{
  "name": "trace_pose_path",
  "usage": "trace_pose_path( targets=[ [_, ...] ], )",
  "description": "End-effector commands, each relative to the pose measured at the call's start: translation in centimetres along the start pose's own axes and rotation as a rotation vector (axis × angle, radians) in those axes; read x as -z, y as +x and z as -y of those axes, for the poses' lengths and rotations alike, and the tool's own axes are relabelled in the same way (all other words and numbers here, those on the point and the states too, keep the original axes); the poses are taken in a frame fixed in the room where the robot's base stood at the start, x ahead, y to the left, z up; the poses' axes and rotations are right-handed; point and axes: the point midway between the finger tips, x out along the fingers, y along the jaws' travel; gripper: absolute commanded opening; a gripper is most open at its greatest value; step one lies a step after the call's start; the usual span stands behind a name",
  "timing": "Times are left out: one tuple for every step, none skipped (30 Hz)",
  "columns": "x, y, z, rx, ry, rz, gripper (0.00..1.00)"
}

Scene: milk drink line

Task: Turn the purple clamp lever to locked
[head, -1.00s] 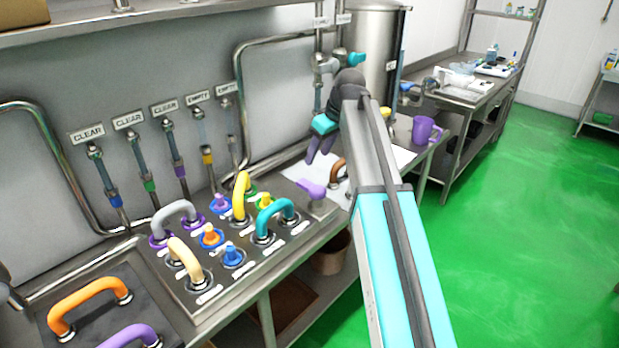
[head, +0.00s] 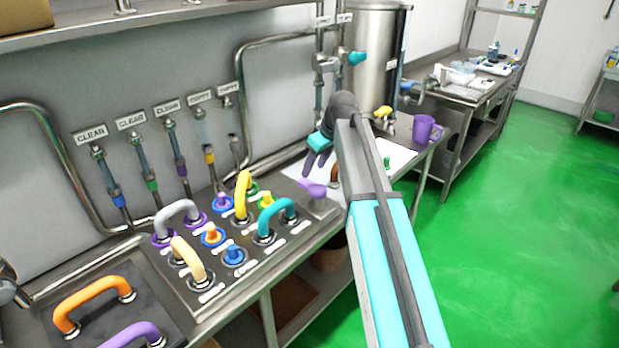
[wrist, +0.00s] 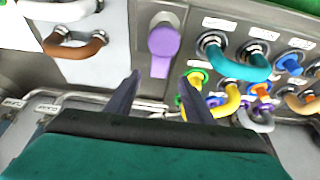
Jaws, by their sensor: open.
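The purple clamp lever (head: 312,187) sits on a grey metal plate at the far right end of the fittings panel. My gripper (head: 317,162) is just above and behind the lever in the head view. In the wrist view my gripper (wrist: 160,92) is open, its two dark fingers apart. The lever appears between and beyond the fingertips, with nothing held. I cannot tell the exact gap between fingers and lever.
The fittings panel (head: 225,292) carries several coloured hose loops and plugs close to the lever, including a teal loop (head: 277,214) and a yellow loop (head: 242,196). A brown loop (wrist: 75,48) lies on the other side. A purple mug (head: 426,130) stands further back on the bench.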

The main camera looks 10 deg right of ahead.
Motion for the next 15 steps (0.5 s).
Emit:
trace_pose_path(
  targets=[
    [0.1,0.5,0.0,0.0,0.0,0.001,0.48],
    [0.1,0.8,0.0,0.001,0.0,0.001,0.48],
    [0.0,1.2,0.0,0.001,0.0,0.002,0.48],
    [0.0,1.6,0.0,0.001,0.0,0.002,0.48],
    [0.0,1.9,0.0,0.001,0.0,0.001,0.48],
    [0.1,2.3,0.0,0.0,0.0,0.001,0.48],
    [0.1,2.6,0.0,0.001,0.0,0.001,0.48],
    [0.1,3.0,0.0,0.001,0.0,0.001,0.48],
    [0.0,3.4,0.0,0.001,0.0,0.002,0.48],
    [0.0,3.8,0.0,0.001,0.0,0.001,0.48],
    [0.1,4.1,0.0,0.0,0.0,0.001,0.48],
    [0.0,4.5,0.0,0.001,0.0,0.001,0.48],
    [0.0,4.8,0.0,0.001,0.0,0.001,0.48],
    [0.0,5.1,0.0,0.001,0.0,0.002,0.48],
    [0.0,5.5,0.0,0.0,0.0,0.001,0.48]
  ],
)
